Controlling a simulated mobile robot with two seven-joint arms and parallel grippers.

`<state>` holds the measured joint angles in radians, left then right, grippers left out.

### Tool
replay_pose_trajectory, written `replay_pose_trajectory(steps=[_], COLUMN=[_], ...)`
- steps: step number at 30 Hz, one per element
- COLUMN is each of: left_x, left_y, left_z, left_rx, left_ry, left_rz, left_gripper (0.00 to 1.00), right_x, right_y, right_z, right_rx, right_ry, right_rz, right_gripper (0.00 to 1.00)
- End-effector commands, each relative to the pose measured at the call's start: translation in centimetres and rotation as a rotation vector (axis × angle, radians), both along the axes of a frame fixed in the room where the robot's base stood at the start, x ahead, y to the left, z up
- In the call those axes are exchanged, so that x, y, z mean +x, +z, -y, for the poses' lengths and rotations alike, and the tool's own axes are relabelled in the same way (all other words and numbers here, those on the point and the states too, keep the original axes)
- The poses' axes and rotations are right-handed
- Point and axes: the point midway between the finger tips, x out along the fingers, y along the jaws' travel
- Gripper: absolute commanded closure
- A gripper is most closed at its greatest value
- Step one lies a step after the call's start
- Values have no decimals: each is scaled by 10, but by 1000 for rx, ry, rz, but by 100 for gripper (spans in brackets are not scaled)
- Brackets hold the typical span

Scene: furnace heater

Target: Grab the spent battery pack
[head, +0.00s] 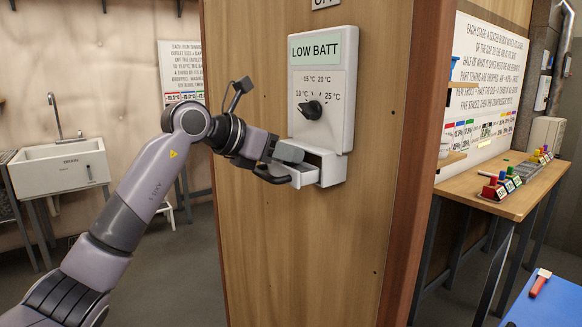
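A white thermostat unit (323,90) with a "LOW BATT" display and a dial is fixed to the wooden wall. A small tray (302,177) is pulled out at its bottom. My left gripper (287,165) is at this tray, reaching in from the left, with its fingers over and beside it. A grey block-like piece (289,152) shows at the fingers; I cannot tell whether it is a finger or the battery pack. No battery pack can be clearly made out, as the gripper covers much of the tray. My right gripper is not in view.
The wooden wall (260,250) stands close in front. A wooden bench (505,190) with colored items is at the right. A blue surface (550,305) with a red-handled object (540,283) is at lower right. A white sink (60,168) stands at the back left.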

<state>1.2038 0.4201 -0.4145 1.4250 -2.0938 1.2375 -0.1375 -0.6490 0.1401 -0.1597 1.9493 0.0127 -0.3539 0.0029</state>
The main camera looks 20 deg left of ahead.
Motion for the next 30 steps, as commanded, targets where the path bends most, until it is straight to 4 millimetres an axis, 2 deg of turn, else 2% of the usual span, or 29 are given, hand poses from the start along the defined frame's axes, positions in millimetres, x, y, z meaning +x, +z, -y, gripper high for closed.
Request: replay_pose_trajectory(steps=[1,2,17,26,30], left_x=[0,0,0,0,-16], left_y=[0,0,5,35,33], left_z=[0,0,0,0,-15], left_rx=[0,0,-1,-1,0], left_ry=[0,0,0,1,3], left_rz=[0,0,1,3,4], left_gripper=[91,100,100,100,100], right_x=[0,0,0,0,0], right_y=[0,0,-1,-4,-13], right_z=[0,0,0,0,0], right_rx=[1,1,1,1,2], right_ry=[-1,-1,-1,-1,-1], right_rz=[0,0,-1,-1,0], right_gripper=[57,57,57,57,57])
